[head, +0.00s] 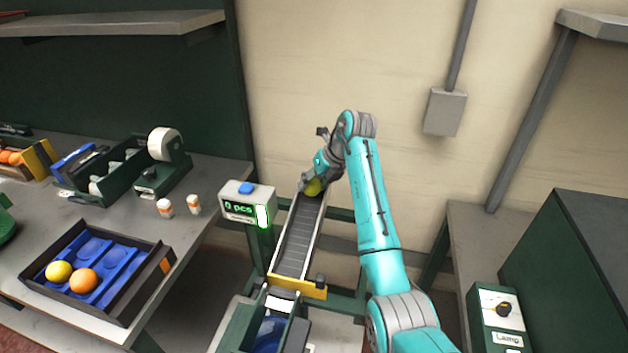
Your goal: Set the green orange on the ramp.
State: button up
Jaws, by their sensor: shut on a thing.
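The green orange (313,187) shows yellow-green at the upper end of the ramp. My gripper (311,184) is shut on it, with the arm reaching in from the lower right. The ramp (298,238) is a grey sloped chute with pale side rails and a yellow bar at its lower end. The fruit is at or just over the ramp's top; I cannot tell whether it touches the surface. The gripper fingers are small and partly hidden by the fruit and the wrist.
A counter box (247,204) reading "0 pcs" stands left of the ramp. A dark tray (140,299) with blue cups holds a yellow and an orange fruit on the left table. A green bin (238,326) sits below the ramp. A lamp switch box (497,316) is at right.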

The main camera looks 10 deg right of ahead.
jog(key=shift+d+f, duration=0.1)
jog(key=o, duration=1.3)
jog(key=shift+c, duration=0.2)
jog(key=shift+r, duration=4.55)
jog(key=shift+s, duration=0.1)
